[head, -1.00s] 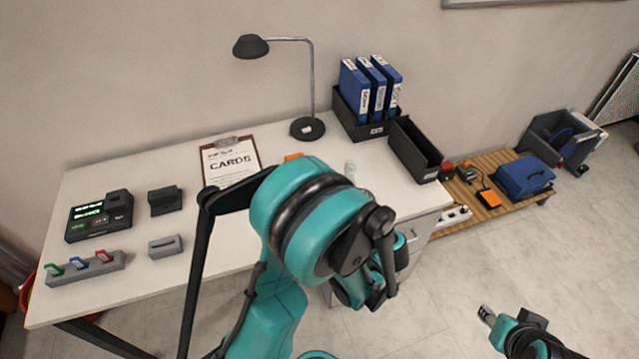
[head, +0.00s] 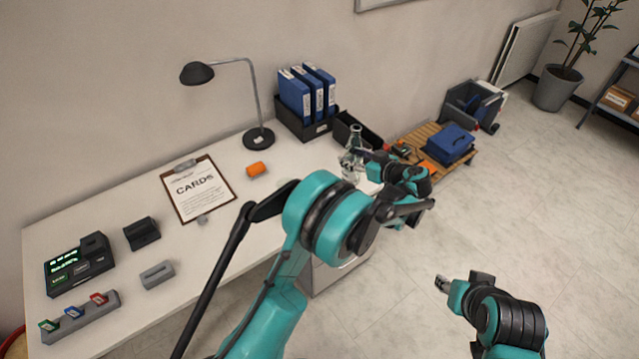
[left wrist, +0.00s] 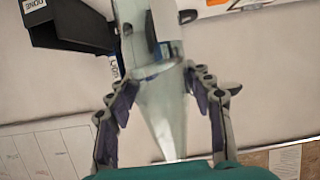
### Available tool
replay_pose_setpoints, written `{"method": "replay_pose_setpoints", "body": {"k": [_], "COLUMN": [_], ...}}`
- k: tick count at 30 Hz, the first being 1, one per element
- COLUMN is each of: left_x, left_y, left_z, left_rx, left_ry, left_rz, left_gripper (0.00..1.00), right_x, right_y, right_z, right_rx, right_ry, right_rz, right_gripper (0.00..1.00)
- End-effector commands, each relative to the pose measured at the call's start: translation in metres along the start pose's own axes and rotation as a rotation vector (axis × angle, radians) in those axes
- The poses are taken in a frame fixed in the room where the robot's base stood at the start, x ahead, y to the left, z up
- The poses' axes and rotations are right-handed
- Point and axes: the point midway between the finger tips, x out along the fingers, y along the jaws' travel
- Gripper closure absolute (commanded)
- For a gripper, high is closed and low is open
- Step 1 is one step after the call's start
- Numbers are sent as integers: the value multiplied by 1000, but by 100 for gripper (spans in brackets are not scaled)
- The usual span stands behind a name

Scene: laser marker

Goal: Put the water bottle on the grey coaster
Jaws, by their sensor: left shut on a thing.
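The water bottle (head: 354,138), clear with a narrow neck, is near the right end of the desk in the head view. My left gripper (head: 357,156) is shut on it. In the left wrist view the bottle (left wrist: 163,112) runs between the two fingers of my left gripper (left wrist: 165,85). I cannot tell whether its base touches the desk. A small grey piece (head: 202,219) lies below the clipboard; I cannot tell whether it is the coaster. My right gripper (head: 442,284) is over the floor, away from the desk, its jaw opening unclear.
Behind the bottle are a black tray (head: 370,142) and blue binders (head: 308,92). Grey and black devices (head: 80,265) occupy the left end.

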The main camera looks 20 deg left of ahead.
Motion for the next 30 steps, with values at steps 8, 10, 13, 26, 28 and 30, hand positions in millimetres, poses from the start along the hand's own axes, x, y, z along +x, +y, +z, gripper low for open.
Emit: {"method": "replay_pose_setpoints", "body": {"k": [8,10,13,26,28,30], "left_x": [68,81,95,117,119,119], "left_y": [-34,-41,-47,-52,-52,-52], "left_z": [18,21,23,55,62,62], "left_rx": [-1,-1,0,1,1,1], "left_ry": [2,2,2,1,1,2], "left_rz": [-5,-5,-3,0,0,0], "left_gripper": [100,100,100,100,100,100], "right_x": [22,26,29,45,48,47], "right_y": [0,0,0,0,0,0], "right_z": [16,18,21,32,34,34], "right_rx": [0,0,0,0,0,0], "right_ry": [0,0,0,0,0,0], "right_rz": [0,0,0,0,0,0], "right_gripper": [60,60,60,60,60,60]}}
